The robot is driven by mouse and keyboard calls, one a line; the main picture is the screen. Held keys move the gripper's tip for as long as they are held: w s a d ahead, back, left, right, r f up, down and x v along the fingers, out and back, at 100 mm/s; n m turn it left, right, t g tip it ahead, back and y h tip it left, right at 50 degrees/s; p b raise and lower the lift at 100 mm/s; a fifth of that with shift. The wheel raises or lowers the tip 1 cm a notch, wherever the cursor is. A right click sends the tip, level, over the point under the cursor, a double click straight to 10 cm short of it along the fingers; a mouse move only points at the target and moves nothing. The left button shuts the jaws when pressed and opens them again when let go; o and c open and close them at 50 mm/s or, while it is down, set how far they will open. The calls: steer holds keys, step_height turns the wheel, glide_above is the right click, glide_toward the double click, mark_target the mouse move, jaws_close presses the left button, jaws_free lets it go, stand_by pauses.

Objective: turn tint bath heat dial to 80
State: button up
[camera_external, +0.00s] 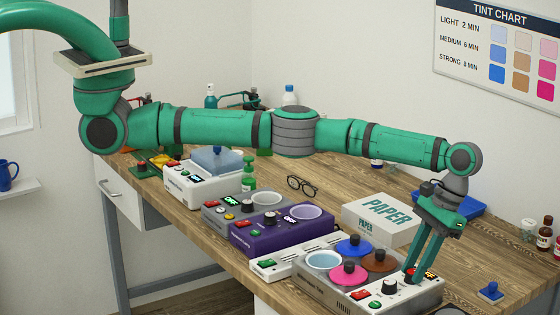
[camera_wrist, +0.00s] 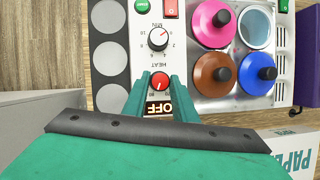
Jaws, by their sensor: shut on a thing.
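The tint bath (camera_external: 335,291) is a grey unit at the front right of the bench, with pink, blue and brown lids and one open basin. In the wrist view its panel (camera_wrist: 178,12) shows a "MIN" dial (camera_wrist: 158,38) with a black knob, and below it a red-topped dial (camera_wrist: 160,81) beside the label "HEAT". My gripper (camera_external: 411,276) reaches down onto the panel. Its fingers (camera_wrist: 160,88) are shut on the heat dial, one on each side. Its setting is too small to read. A display (camera_wrist: 158,108) just below reads "OFF".
A white paper box (camera_external: 378,222) stands close behind the bath. A white power strip-like unit (camera_external: 277,268) and a purple heater (camera_external: 266,238) stand to its left. A blue tray (camera_external: 462,206) and small bottles (camera_external: 545,228) are at the right.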

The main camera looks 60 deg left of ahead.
steer(key=shift+d+m+y, duration=0.1)
steer(key=shift+m+y, duration=0.2)
steer(key=shift+m, duration=0.7)
steer(key=o, duration=1)
